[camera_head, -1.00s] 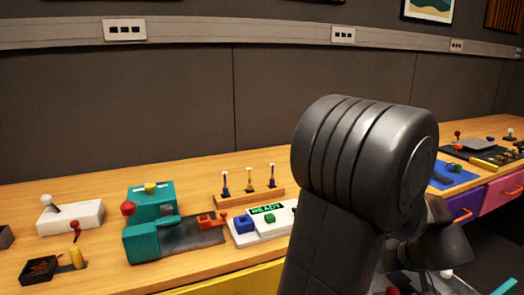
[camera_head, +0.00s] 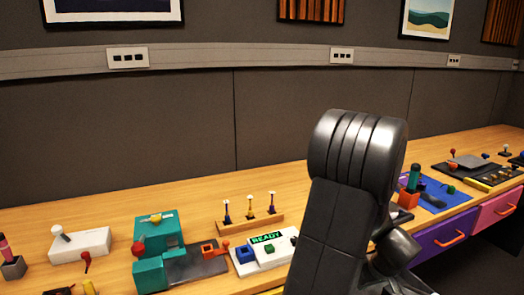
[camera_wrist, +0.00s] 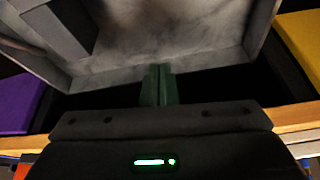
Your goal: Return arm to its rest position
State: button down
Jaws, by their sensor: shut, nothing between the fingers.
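My arm (camera_head: 345,205) rises at the right of the middle in the head view, its thick dark elbow above the bench's front part. The fingers of my gripper (camera_wrist: 158,85) show in the wrist view as two dark green tips pressed together, with nothing between them. The head view does not show the fingertips clearly; they are hidden behind or below the arm.
The wooden bench (camera_head: 110,215) carries a teal device (camera_head: 158,240), a white READY panel (camera_head: 280,259) and a peg rack (camera_head: 250,220). A purple drawer (camera_head: 443,237) is right of my arm. A yellow panel (camera_wrist: 302,45) shows in the wrist view.

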jog(key=p, duration=0.2)
jog(key=w+g+p, duration=0.1)
jog(key=p, duration=0.1)
jog(key=shift+w+a+f+g+h, duration=0.2)
jog(key=shift+a+f+g+h, duration=0.1)
jog(key=shift+h, duration=0.1)
jog(key=shift+f, duration=0.1)
